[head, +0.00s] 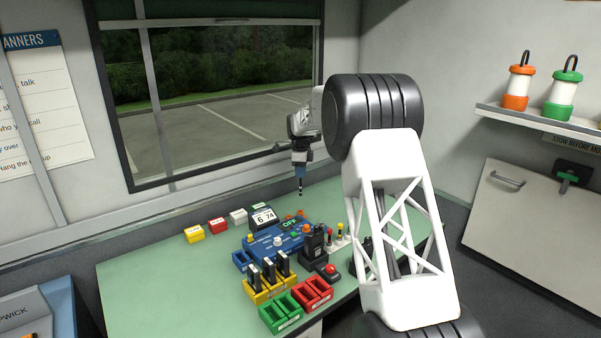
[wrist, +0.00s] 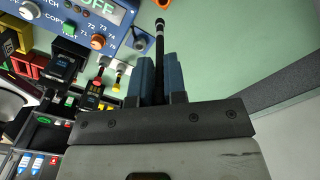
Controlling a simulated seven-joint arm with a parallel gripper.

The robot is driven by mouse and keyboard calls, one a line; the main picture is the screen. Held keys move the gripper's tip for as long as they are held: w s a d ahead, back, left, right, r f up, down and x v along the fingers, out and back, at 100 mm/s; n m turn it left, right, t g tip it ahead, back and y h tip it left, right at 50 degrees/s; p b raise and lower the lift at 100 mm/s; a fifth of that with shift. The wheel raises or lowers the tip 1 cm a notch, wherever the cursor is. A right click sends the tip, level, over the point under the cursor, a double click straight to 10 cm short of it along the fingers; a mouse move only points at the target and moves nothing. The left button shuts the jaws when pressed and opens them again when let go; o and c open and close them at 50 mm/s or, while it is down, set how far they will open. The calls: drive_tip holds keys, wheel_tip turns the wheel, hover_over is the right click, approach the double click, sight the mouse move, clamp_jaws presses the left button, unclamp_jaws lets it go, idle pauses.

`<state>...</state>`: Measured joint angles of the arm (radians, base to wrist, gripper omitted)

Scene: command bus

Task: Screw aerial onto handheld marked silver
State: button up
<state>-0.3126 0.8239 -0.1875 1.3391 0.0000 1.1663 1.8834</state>
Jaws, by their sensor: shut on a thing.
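My gripper (head: 299,176) is above the far right part of the green bench, pointing down. Its blue fingers (wrist: 160,75) are shut on a thin black aerial (wrist: 159,45), whose tip sticks out beyond them. The aerial's lower end also shows in the head view (head: 300,190), clear of the bench top. A black handheld (head: 313,244) stands upright by the blue console's right end, apart from the aerial. Other black handhelds (head: 268,270) stand in the yellow rack. I cannot read which handheld is marked silver.
The blue console (head: 268,246) has an OFF display and knobs. Small colour-capped pieces (head: 340,236) stand right of the black handheld. Green (head: 282,312) and red (head: 312,292) racks and a red button (head: 331,269) are in front.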

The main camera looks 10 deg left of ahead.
drive_tip(key=s+d+r, duration=0.2)
drive_tip(key=s, duration=0.7)
drive_tip(key=s+d+r, duration=0.2)
drive_tip(key=s+r, duration=0.1)
drive_tip(key=s, duration=0.6)
drive_tip(key=s+d+r, duration=0.2)
drive_tip(key=s+r, duration=0.1)
drive_tip(key=s, duration=0.6)
drive_tip(key=shift+s+d, duration=0.35)
drive_tip(key=shift+d, duration=0.05)
drive_tip(key=shift+f, duration=0.15)
drive_tip(key=shift+f, duration=1.8)
drive_tip(key=shift+f, duration=0.5)
idle(2.1)
drive_tip(key=o, duration=0.8)
drive_tip(key=shift+c, duration=0.2)
